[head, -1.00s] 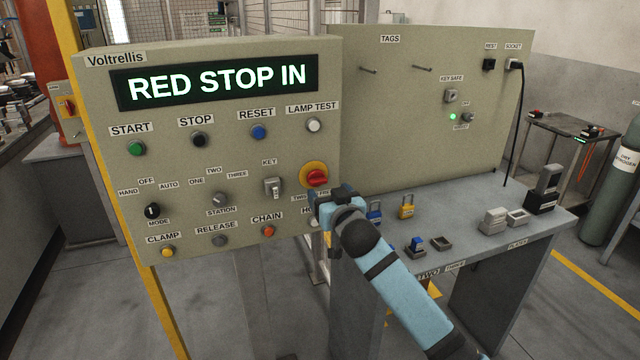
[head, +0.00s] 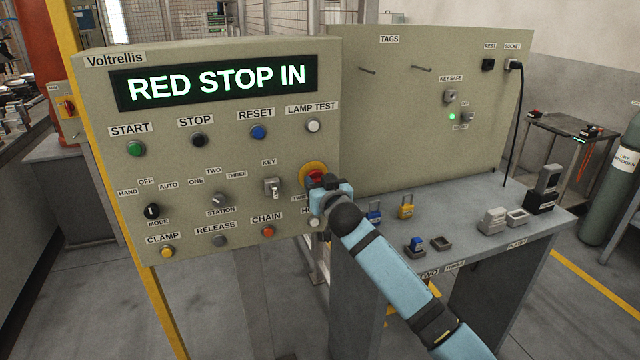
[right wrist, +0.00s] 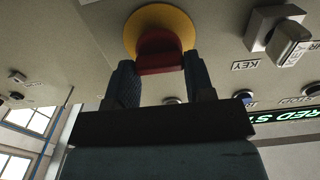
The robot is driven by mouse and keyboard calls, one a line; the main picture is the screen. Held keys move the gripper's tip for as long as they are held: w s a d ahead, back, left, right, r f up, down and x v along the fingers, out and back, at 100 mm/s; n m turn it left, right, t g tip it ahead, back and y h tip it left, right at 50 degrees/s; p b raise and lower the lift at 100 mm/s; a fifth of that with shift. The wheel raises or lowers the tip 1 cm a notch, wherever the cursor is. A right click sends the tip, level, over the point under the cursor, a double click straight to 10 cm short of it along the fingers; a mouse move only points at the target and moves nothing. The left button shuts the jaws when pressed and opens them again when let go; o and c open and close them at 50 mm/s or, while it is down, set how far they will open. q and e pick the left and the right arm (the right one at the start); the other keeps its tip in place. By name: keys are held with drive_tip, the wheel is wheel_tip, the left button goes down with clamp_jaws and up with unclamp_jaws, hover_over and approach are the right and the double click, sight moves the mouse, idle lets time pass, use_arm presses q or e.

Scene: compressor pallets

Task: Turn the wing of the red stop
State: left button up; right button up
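The red stop (head: 315,172) is a red knob on a round yellow plate on the right side of the panel. It also shows in the right wrist view (right wrist: 158,50), seen from below with its wing toward my fingers. My right gripper (head: 318,186) is right at the stop and hides its lower part in the head view. In the right wrist view its two dark fingers (right wrist: 160,82) stand apart, one on each side of the red wing; I cannot tell whether they touch it. The display (head: 218,82) reads "RED STOP IN". My left gripper is not in view.
A key switch (head: 272,187) sits just left of the stop, and a white button (head: 314,222) lies below it. The workbench (head: 470,215) to the right holds padlocks and small blocks. Free space lies in front of the panel.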

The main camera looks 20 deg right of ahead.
drive_tip(key=shift+m, duration=0.4)
drive_tip(key=m+p, duration=0.3)
drive_tip(key=m, duration=0.3)
drive_tip(key=shift+d, duration=0.15)
idle(0.6)
drive_tip(key=o, duration=0.9)
drive_tip(key=s, duration=1.3)
drive_tip(key=shift+s+d, duration=0.25)
drive_tip(key=shift+s, duration=0.15)
